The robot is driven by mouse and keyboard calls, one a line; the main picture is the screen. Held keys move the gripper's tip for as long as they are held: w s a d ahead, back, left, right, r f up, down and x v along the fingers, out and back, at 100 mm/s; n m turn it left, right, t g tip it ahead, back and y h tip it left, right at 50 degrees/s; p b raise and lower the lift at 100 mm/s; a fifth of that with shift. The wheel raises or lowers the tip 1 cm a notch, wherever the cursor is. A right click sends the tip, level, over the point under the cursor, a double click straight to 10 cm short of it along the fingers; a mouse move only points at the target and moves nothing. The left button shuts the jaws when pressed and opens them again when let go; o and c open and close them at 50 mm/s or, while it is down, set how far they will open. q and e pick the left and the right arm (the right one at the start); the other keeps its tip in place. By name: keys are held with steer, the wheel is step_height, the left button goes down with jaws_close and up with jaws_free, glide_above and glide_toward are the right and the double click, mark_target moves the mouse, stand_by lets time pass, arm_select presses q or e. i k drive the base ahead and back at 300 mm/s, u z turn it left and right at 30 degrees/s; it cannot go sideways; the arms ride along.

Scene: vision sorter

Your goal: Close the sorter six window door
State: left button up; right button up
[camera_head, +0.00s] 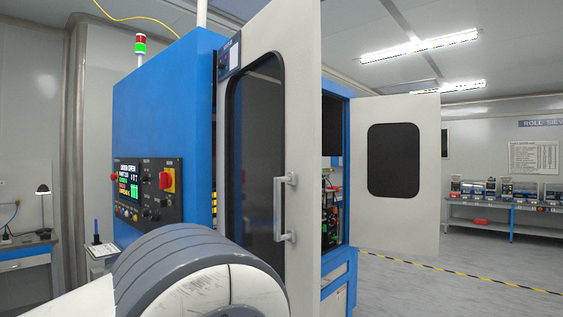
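The blue sorter (165,85) stands at the centre left. Its near door (300,70) is white with a tall dark window (255,150) and a grey vertical handle (280,208); it stands swung open toward me. A second white door (412,225) with a smaller dark window (394,159) also stands open, at the right of the sorter. Which of the two is the six window door I cannot tell. A large white and grey arm part of mine fills the lower left, in front of the near door's lower edge. Neither gripper is in view.
A control panel (148,190) with a lit screen and red switch is on the sorter's left face. A signal tower (140,45) stands on top. Open floor (430,285) with a yellow-black line lies at the right. Benches stand at far left and far right.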

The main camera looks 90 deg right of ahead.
mark_target(269, 126)
steer(key=z, duration=2.25)
steer(key=k, duration=0.4)
steer(key=u, duration=0.7)
steer(key=i, duration=0.25)
steer(key=z, duration=0.35)
